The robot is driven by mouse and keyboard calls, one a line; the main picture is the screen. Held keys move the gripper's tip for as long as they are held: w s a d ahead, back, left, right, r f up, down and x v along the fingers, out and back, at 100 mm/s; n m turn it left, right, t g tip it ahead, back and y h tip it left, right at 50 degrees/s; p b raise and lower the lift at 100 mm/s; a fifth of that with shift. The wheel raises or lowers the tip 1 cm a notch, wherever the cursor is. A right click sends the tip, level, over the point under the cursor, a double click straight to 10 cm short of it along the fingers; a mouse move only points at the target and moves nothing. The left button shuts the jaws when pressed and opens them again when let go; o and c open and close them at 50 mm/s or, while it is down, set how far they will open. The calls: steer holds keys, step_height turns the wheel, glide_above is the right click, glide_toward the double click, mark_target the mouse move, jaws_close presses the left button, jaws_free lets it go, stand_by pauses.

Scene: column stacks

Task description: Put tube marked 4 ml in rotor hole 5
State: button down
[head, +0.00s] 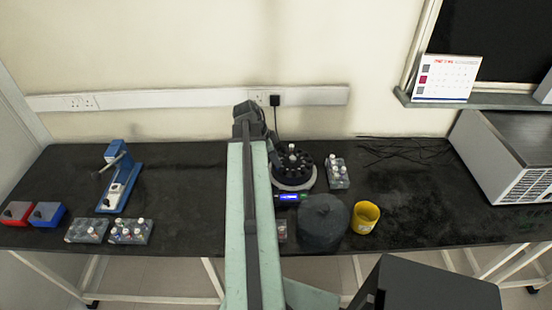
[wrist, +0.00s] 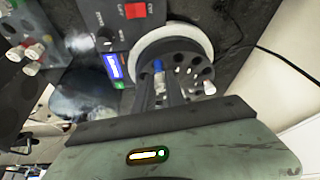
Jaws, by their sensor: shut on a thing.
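My gripper (wrist: 160,84) is shut on a tube (wrist: 158,67) that shows blue between the two fingers in the wrist view. The mark on it cannot be read. The fingers and tube are over the dark rotor (wrist: 188,61), near its edge. I cannot tell whether the tube is in a hole or above one. In the head view the rotor (head: 307,172) sits on the bench, with a white-topped part at its middle, and my arm hides part of its left side. A white-capped tube (wrist: 209,87) shows at the rotor in the wrist view. Hole numbers are not readable.
A tube rack (head: 338,174) stands right of the rotor. The dark lid (head: 323,217) and a yellow cup (head: 365,217) stand in front. More racks (head: 130,232) and a blue device (head: 120,178) are at the left. The bench right of the cup is mostly clear.

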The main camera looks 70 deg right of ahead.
steer(key=shift+f+b, duration=1)
steer(key=shift+f, duration=0.15)
steer(key=c, duration=1.3)
jaws_free()
steer(key=o, duration=0.3)
steer(key=shift+r, duration=0.15)
step_height(320, 180, up, 6)
steer(key=p, duration=0.6)
